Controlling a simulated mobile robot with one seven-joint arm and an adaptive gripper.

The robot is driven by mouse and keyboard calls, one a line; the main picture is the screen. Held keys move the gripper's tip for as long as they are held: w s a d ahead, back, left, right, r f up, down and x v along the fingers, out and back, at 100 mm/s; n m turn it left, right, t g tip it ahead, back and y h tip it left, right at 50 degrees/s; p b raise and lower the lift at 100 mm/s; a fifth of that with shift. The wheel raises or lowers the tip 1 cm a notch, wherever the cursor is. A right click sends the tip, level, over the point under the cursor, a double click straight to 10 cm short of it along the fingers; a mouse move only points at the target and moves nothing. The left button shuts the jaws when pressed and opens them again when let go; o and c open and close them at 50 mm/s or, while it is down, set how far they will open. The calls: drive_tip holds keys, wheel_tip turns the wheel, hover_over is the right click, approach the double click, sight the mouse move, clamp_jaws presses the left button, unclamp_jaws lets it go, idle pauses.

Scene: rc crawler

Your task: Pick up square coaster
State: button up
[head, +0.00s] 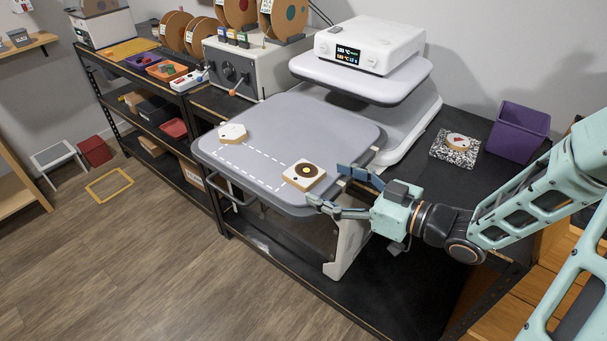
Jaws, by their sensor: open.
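The square coaster (304,174) has a light top with a dark round disc and a yellow centre. It lies flat near the right front corner of the grey platform (290,125). My gripper (325,185) is open at the platform's right edge. Its two blue-grey fingers point left toward the coaster, one at the far side and one at the near side. The coaster appears just beyond the fingertips. I cannot tell whether any finger touches it.
A white many-sided coaster (232,132) lies at the platform's left, beside a dashed white outline. A white device (370,45) stands behind on a raised plate. A speckled notebook (455,148) with a round item and a purple bin (518,131) stand right on the black bench.

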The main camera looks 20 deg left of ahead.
sight(305, 173)
drive_tip(key=x, duration=0.5)
drive_tip(key=shift+w+a, duration=0.2)
drive_tip(key=shift+a, duration=0.15)
drive_tip(key=c, duration=1.3)
